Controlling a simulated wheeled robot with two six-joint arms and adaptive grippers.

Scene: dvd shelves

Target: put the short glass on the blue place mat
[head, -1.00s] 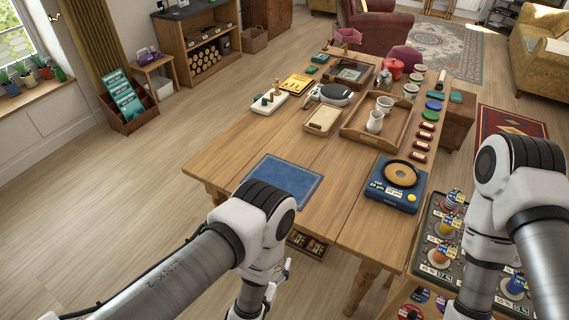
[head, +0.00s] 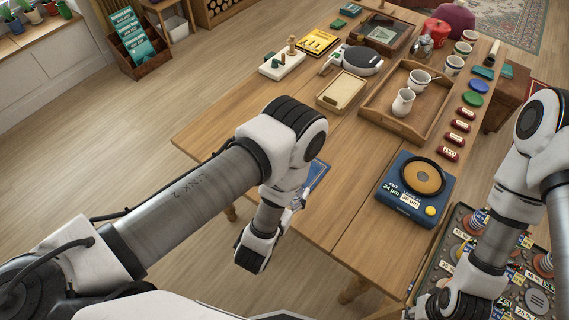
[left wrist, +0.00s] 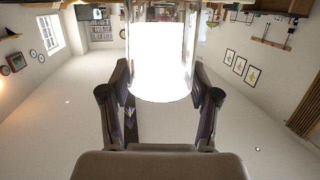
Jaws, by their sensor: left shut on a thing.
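A clear short glass (left wrist: 160,50) fills the top middle of the left wrist view, with a bright white look inside it. My left gripper (left wrist: 160,88) is shut on it, one finger on each side. In the head view my left arm reaches in from the left, and its wrist hides most of the blue place mat (head: 318,174). Only the mat's right edge shows on the wooden table. The glass cannot be made out in the head view. My right arm is at the right, over the sample tray; its gripper is not visible.
A blue scale (head: 414,188) stands right of the mat. A wooden tray (head: 377,112) with a white jug (head: 403,102) and a cup (head: 419,79) lies farther back. A small wooden tray (head: 342,91) lies left of it. The table between mat and scale is clear.

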